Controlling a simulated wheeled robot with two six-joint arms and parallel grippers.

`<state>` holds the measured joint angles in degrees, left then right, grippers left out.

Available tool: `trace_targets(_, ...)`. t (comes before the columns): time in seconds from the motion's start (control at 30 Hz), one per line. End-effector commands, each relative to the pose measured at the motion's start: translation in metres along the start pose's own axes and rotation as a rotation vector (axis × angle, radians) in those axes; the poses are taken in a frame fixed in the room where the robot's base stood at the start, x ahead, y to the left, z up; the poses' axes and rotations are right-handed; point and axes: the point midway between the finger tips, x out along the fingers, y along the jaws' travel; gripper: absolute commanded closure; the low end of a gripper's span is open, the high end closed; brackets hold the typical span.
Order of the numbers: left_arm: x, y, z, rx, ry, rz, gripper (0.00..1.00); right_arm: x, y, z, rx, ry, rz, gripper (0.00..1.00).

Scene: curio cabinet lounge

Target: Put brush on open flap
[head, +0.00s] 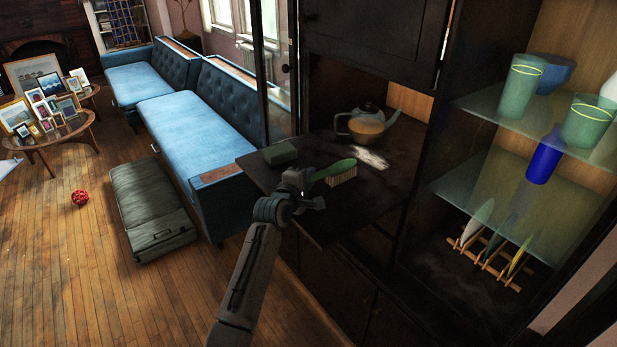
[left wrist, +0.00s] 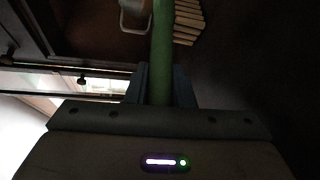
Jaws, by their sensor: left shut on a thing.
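The green brush (head: 335,172) with pale bristles is at the open flap (head: 335,220), a dark board folded out from the cabinet. My left gripper (head: 308,183) is shut on the brush's handle, over the flap. In the left wrist view the green handle (left wrist: 162,60) runs between the fingers (left wrist: 158,85), with the bristles (left wrist: 186,22) beyond. I cannot tell whether the bristles touch the flap. My right gripper is not in view.
A green block (head: 280,153) lies on the flap's left part. A teapot (head: 366,124) and a whitish patch (head: 372,158) are farther back. Glass shelves with green cups (head: 520,85) stand right. A blue sofa (head: 195,125) is left.

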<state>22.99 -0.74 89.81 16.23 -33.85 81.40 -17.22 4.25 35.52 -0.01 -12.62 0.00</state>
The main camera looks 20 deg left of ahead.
Motion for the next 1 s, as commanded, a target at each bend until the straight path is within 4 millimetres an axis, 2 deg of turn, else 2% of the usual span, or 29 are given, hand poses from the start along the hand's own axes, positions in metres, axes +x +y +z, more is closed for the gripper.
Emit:
trace_targets(0.17, 0.001, -0.002, 0.000, 0.000, 0.000, 0.002, 1.00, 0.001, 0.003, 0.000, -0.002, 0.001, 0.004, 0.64)
trace_targets(0.2, 0.001, -0.003, 0.000, 0.000, 0.000, 0.000, 0.73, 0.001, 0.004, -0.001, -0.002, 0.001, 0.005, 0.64)
trace_targets(0.3, 0.001, -0.003, 0.000, 0.000, 0.000, 0.000, 0.57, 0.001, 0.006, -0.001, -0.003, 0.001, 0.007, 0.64)
trace_targets(0.67, -0.002, 0.000, 0.000, 0.000, 0.000, 0.000, 0.57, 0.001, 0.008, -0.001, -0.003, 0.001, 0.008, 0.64)
trace_targets(0.77, -0.012, -0.001, 0.000, 0.001, 0.000, 0.001, 0.57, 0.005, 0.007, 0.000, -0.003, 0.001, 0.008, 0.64)
trace_targets(1.0, -0.058, -0.003, -0.001, 0.003, 0.000, 0.001, 0.57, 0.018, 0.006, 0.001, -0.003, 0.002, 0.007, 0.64)
